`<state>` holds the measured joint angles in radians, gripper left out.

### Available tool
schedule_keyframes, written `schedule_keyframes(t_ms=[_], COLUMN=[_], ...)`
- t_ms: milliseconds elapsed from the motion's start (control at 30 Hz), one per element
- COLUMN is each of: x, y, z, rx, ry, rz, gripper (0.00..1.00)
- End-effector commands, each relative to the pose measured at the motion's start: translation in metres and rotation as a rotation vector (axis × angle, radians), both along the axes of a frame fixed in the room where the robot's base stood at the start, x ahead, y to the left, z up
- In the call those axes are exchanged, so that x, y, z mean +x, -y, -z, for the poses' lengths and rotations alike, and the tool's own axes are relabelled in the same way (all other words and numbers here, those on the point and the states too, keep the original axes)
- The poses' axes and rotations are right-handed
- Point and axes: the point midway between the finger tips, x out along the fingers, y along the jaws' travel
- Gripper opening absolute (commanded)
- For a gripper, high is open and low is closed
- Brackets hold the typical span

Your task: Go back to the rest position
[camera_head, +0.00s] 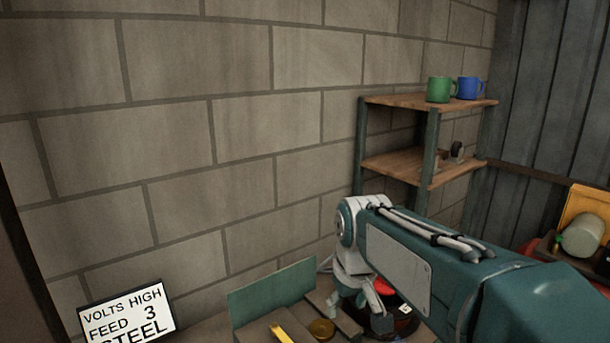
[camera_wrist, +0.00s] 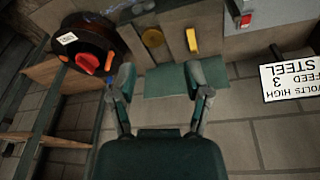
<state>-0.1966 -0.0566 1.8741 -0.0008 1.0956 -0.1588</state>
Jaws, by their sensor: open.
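My gripper (camera_wrist: 160,80) is open and empty in the wrist view, its two fingers spread apart. Beyond the fingers is a green panel (camera_wrist: 168,82) with a yellow lever (camera_wrist: 191,40) and a round brass-coloured disc (camera_wrist: 153,38) behind it. In the head view my arm reaches in from the lower right. My gripper (camera_head: 372,318) points down there, near the red and black round part, and is partly hidden by the arm. The green panel (camera_head: 272,290) and the yellow lever (camera_head: 281,334) stand left of it.
A sign (camera_head: 127,314) reading "VOLTS HIGH FEED 3 STEEL" stands at lower left. A shelf (camera_head: 400,101) against the block wall holds a green mug (camera_head: 438,89) and a blue mug (camera_head: 468,88). A red knob (camera_wrist: 87,63) sits on a dark round part (camera_wrist: 78,38).

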Motion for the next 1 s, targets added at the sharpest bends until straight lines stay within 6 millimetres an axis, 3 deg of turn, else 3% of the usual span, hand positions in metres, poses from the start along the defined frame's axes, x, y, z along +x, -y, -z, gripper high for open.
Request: schedule_keyframes(t_ms=[467,800,1000], x=[-0.094,-0.156,-0.176], y=[0.051,0.074,0.081], z=[-0.004,0.017,0.029], rx=[0.043,0.071,0.081], ry=[0.131,0.221,0.254], rz=[0.176,0.295,0.339], gripper=[0.63,0.63,0.63])
